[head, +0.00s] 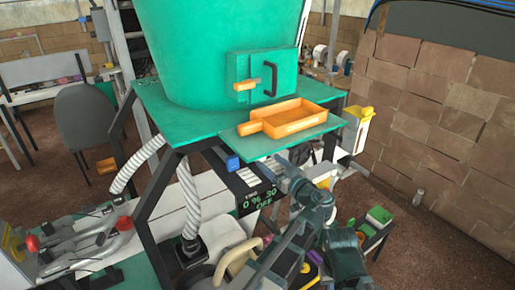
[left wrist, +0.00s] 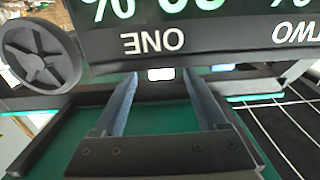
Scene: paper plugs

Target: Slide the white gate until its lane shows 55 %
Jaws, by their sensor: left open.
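A small white block (left wrist: 160,74), which looks like the white gate's grip, shows in the left wrist view under the dark display panel (left wrist: 200,35). My left gripper (left wrist: 158,84) is open, with one finger on each side of the block. I cannot tell whether either finger touches it. The panel carries the labels ONE and TWO, upside down here, with large % readings cut off by the frame edge. In the head view, the display (head: 257,199) seems to read 0 % and 30, with OFF below. My left gripper (head: 274,180) is beside it and hides the white gate there.
A blue block (head: 232,163) sits under the green table edge, left of my gripper. An orange tray (head: 290,118) rests on the ledge above. A large green tub (head: 215,45) stands behind.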

